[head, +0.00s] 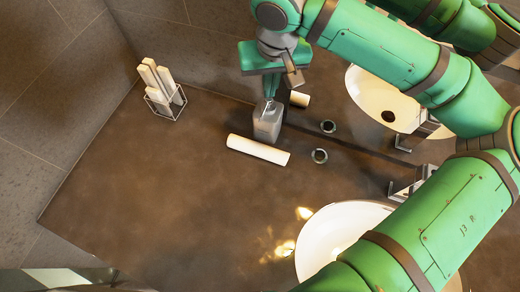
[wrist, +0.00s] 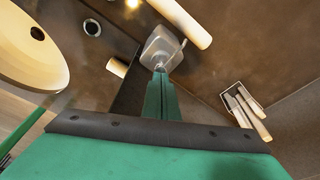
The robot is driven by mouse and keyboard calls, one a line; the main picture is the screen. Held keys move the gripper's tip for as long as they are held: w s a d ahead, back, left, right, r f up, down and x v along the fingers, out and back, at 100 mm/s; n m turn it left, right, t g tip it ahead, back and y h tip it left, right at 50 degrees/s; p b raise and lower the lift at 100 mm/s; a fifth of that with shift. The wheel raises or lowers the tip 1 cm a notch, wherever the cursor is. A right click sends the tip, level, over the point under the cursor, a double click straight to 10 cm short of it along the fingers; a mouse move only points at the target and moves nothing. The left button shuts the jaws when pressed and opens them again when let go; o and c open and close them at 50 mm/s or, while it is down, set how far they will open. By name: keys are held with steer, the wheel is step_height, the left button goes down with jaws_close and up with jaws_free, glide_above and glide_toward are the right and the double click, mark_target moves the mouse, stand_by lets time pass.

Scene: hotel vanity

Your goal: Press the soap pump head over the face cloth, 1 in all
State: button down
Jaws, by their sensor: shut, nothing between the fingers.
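A grey, translucent soap dispenser (head: 267,123) stands upright on the brown counter. In the wrist view the dispenser (wrist: 160,50) lies just beyond my fingertips, with its spout (wrist: 183,44) pointing toward the white roll. My gripper (head: 270,94) is shut and empty, pointing down right above the pump head; its fingertips also show in the wrist view (wrist: 159,72). They hide much of the pump head, and I cannot tell whether they touch it. A long white roll (head: 258,150), which looks like the face cloth, lies beside the dispenser; it also shows in the wrist view (wrist: 185,20).
A short cream roll (head: 299,99) lies behind the dispenser. Two small dark round pieces (head: 328,126) (head: 319,156) sit to the right. A wire rack of white rolls (head: 163,100) stands left. Two white basins (head: 380,95) (head: 335,225) are at right. The counter's front left is clear.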

steer(key=shift+r, duration=0.1)
step_height(320, 180, up, 6)
steer(key=shift+f, duration=0.1)
stand_by(0.7)
stand_by(0.5)
